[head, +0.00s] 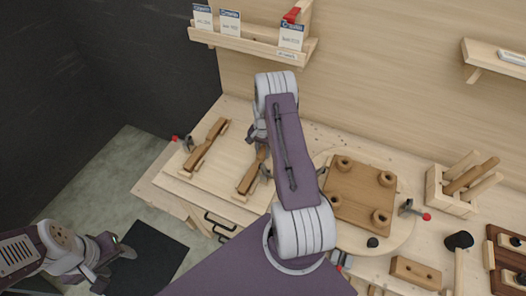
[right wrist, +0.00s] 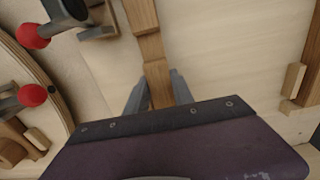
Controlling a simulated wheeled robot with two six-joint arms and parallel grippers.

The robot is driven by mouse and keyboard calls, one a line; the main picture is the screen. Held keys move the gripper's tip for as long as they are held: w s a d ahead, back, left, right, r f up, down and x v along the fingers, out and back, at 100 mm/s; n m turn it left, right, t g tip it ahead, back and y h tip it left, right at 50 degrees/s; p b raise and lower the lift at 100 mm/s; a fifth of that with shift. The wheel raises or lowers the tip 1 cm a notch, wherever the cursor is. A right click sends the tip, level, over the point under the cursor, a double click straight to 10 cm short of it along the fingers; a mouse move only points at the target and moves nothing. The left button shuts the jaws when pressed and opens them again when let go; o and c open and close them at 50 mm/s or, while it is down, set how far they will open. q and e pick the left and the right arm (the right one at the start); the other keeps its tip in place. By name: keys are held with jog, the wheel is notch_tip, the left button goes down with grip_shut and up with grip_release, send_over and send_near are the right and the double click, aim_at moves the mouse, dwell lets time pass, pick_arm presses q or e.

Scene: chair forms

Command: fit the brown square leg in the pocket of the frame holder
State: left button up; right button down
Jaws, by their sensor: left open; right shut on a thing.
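The brown square leg (right wrist: 158,85) is between the fingers of my right gripper (right wrist: 156,92) in the right wrist view. My gripper is shut on it, low over the pale bench. In the head view this leg (head: 248,181) shows partly, and my right arm hides much of that gripper (head: 262,148). A similar brown piece (head: 205,145) lies parallel to its left, with small wooden blocks at it. I cannot tell for sure which fixture is the frame holder, or whether the leg sits in a pocket. My left gripper (head: 115,268) is open and empty at lower left, away from the bench.
A brown panel (head: 355,190) with round bosses lies on a round pale board right of my arm. Red-tipped clamps (right wrist: 32,95) stand close to my right gripper. A wooden rack (head: 437,195) and a dark mallet (head: 459,240) are further right. A shelf (head: 245,43) hangs behind.

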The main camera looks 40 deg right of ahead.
jog(key=shift+f+b, duration=0.25)
jog(key=shift+b, duration=0.05)
jog(key=c, duration=1)
grip_release()
notch_tip(320, 180, up, 8)
jog(key=shift+r+b, duration=0.1)
jog(key=shift+b, duration=1.15)
jog(key=shift+r, duration=0.45)
